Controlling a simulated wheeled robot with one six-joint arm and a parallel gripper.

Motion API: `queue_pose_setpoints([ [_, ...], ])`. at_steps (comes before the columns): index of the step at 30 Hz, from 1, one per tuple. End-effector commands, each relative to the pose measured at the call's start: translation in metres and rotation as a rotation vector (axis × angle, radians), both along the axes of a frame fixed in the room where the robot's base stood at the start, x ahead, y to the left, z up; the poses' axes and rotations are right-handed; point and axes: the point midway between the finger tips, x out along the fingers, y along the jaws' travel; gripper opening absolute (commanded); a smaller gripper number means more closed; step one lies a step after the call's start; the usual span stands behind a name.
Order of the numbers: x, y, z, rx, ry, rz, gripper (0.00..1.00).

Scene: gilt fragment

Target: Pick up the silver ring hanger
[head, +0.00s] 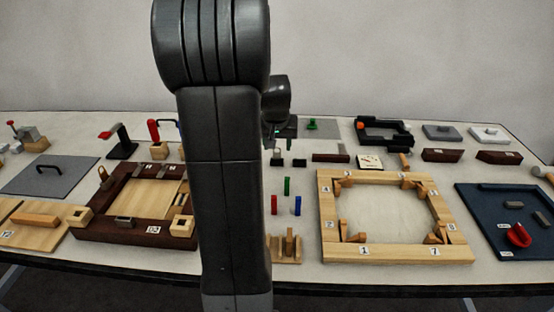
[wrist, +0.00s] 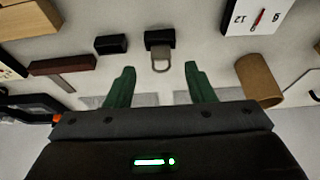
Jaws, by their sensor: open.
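The silver ring hanger (wrist: 162,62) is a flat grey tab ending in a rounded loop. It sticks out of a small black block (wrist: 160,38) at the upper middle of the wrist view. In the head view that block (head: 276,161) appears small, just right of my arm, and the ring is too small to make out clearly. My gripper (wrist: 161,73) is open, with its two green fingers on either side of the loop's end in the picture and nothing held. Whether the fingertips are level with the ring cannot be told. In the head view the gripper (head: 280,132) is partly hidden behind my arm.
A second black block (wrist: 112,44) stands beside the ring's block. A brown L-shaped piece (wrist: 64,66) lies further left, and a white dial card (wrist: 258,15) and a tan tube (wrist: 258,80) lie to the right. A wooden frame (head: 396,254) lies at the table's front.

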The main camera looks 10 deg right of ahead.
Motion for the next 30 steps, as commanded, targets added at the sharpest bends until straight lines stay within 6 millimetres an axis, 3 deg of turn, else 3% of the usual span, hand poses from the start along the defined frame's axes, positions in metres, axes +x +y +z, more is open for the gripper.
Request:
queue_pose_setpoints([
  [6, 0.009, -0.001, -0.030, 0.001, 0.003, 0.000, 0.49],
  [15, 0.012, -0.002, -0.033, 0.000, 0.000, 0.000, 0.49],
  [23, 0.011, -0.002, -0.033, 0.000, 0.000, 0.000, 0.01],
  [30, 0.012, -0.002, -0.032, 0.000, 0.000, 0.000, 0.01],
])
